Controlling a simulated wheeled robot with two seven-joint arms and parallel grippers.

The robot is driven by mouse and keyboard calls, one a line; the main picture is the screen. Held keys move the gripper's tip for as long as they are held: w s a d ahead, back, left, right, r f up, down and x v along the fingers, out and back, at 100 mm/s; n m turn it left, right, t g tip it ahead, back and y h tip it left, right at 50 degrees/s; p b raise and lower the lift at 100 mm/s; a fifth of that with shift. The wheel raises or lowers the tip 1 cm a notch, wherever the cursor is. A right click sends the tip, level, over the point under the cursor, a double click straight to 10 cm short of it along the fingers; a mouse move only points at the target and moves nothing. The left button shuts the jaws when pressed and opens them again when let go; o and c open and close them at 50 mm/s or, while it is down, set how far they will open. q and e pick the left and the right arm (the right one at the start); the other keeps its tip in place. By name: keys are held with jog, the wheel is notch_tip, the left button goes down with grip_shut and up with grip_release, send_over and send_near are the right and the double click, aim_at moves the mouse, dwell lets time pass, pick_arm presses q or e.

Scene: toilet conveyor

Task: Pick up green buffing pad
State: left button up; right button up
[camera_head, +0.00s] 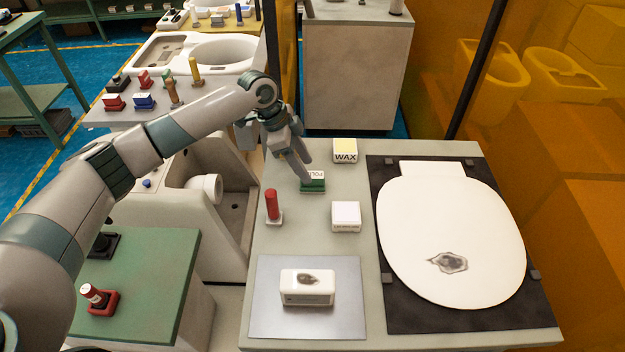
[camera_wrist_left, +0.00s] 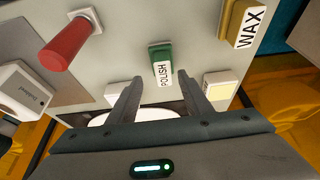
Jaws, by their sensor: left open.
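The green buffing pad (camera_head: 313,186) has a white top marked "POLISH", partly cut off by my gripper in the head view. It lies on the grey worktable. In the left wrist view the pad (camera_wrist_left: 161,54) shows its green block and white label, lying ahead of and between the fingertips. My left gripper (camera_head: 303,172) is open and above the pad, with its fingers pointing down. The left wrist view shows both fingers (camera_wrist_left: 158,88) apart, with nothing held between them. My right gripper is not in view.
A white block (camera_head: 346,217) and a red-handled tool (camera_head: 272,207) are in front. A white toilet lid (camera_head: 455,225) is at right.

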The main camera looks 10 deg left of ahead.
aim_at(313, 174)
pick_arm(q)
jog(key=shift+w+d+f+p, duration=0.1)
jog(key=shift+d+f+p, duration=0.15)
jog(key=shift+f+p, duration=0.25)
jog(key=x, duration=0.1)
jog(key=p+x, duration=0.1)
jog(key=x, duration=0.1)
jog(key=shift+w+d+r+p, duration=0.1)
jog(key=shift+w+r+p, duration=0.1)
jog(key=shift+p, duration=0.1)
jog(key=shift+d+f, duration=0.15)
jog(key=shift+f, duration=0.5)
jog(key=c, duration=0.9)
jog(key=shift+w+r, duration=0.1)
jog(key=shift+r, duration=0.05)
